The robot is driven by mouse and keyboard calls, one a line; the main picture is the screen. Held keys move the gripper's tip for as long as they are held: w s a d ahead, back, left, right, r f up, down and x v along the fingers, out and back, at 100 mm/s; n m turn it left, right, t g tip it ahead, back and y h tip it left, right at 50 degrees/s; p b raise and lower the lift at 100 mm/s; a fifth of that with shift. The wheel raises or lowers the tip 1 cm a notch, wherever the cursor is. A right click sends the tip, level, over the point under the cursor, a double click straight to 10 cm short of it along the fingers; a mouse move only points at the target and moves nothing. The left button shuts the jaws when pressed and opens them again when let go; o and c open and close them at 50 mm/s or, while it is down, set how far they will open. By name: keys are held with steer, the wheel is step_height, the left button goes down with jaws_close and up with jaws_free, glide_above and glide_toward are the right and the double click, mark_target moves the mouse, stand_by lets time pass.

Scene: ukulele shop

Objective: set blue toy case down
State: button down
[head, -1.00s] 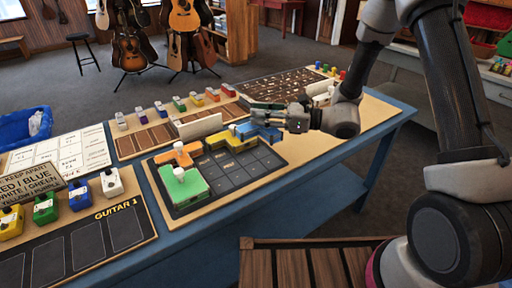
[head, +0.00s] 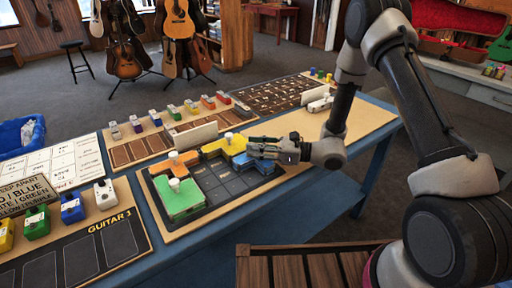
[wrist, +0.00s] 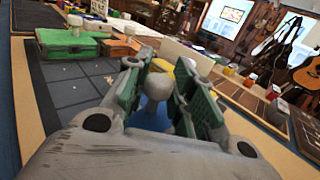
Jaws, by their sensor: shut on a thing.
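The blue toy case (head: 256,164) is at the right end of the dark gridded board (head: 225,188), beside the yellow case (head: 224,146). It looks level and at or very near the board; I cannot tell whether it touches. My gripper (head: 258,147) is shut on its pale knob. In the wrist view the knob (wrist: 157,86) stands between the green-padded fingers (wrist: 158,92), with a little blue showing below. The green case (head: 181,198) and the orange case (head: 176,165) sit on the board's left side. My fingers hide part of the blue case.
A white divider card (head: 196,136) stands behind the board. A row of small coloured pedals (head: 190,106) lies farther back. Larger pedals (head: 72,207) stand at the left near the GUITAR 1 panel (head: 95,250). Bare tabletop (head: 350,125) lies to the right.

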steer(key=c, duration=1.2)
jaws_free()
steer(key=shift+f, duration=0.1)
